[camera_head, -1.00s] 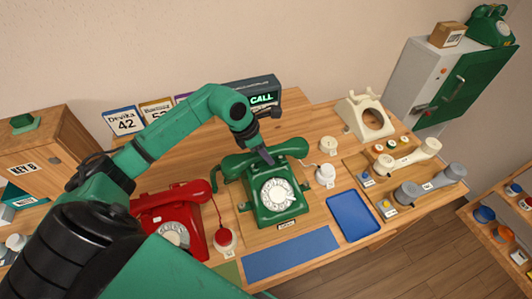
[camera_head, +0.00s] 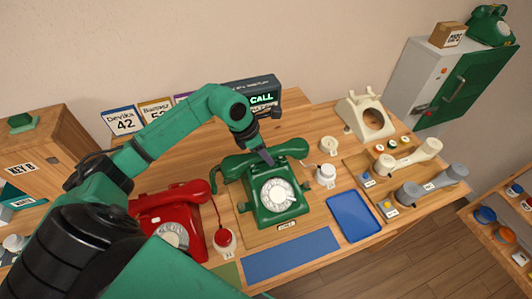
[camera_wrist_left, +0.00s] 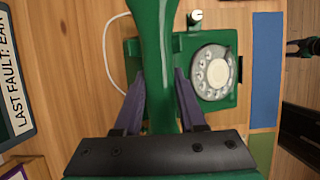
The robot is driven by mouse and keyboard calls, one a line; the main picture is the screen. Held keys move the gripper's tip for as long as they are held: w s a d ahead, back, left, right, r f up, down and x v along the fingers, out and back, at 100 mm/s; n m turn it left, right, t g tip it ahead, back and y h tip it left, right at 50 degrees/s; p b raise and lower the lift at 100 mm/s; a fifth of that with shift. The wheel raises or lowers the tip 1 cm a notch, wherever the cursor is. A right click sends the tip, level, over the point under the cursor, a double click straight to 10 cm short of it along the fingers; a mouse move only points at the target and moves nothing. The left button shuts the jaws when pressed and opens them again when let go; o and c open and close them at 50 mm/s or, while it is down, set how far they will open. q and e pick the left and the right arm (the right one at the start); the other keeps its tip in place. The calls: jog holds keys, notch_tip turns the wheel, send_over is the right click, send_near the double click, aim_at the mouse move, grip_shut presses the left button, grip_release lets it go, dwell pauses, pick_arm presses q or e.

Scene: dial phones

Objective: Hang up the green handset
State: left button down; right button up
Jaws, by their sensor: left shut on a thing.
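The green phone (camera_head: 275,212) stands on the wooden table with its white dial (camera_head: 277,194) facing up. The green handset (camera_head: 236,166) lies across the back of the phone, over its cradle area. My left gripper (camera_head: 266,156) comes down from above and is shut on the handset's grip. In the left wrist view, the handset (camera_wrist_left: 157,50) passes between the two fingers, and the phone's dial (camera_wrist_left: 213,72) is to its right. The handset and gripper hide the cradle, so I cannot tell whether the handset rests on it.
A red phone (camera_head: 180,225) stands close on the left. A blue tray (camera_head: 353,215) and a blue mat (camera_head: 290,254) lie at the front. A cream phone (camera_head: 366,115) stands at the back right, with cream (camera_head: 408,157) and grey (camera_head: 431,186) handsets nearer. A CALL sign (camera_head: 262,98) stands behind.

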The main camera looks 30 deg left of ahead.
pick_arm(q)
jog(key=shift+f+b, duration=0.7)
jog(key=shift+f, duration=0.1)
jog(key=shift+c, duration=2)
grip_release()
jog(key=b+v, duration=0.2)
jog(key=v, duration=1.1)
jog(key=shift+s+a+r+b, duration=0.1)
jog(key=shift+r+b, duration=0.2)
jog(key=shift+r, duration=0.05)
jog(key=shift+s+a+r, duration=0.1)
jog(key=shift+s+r, duration=0.05)
jog(key=shift+r, duration=0.25)
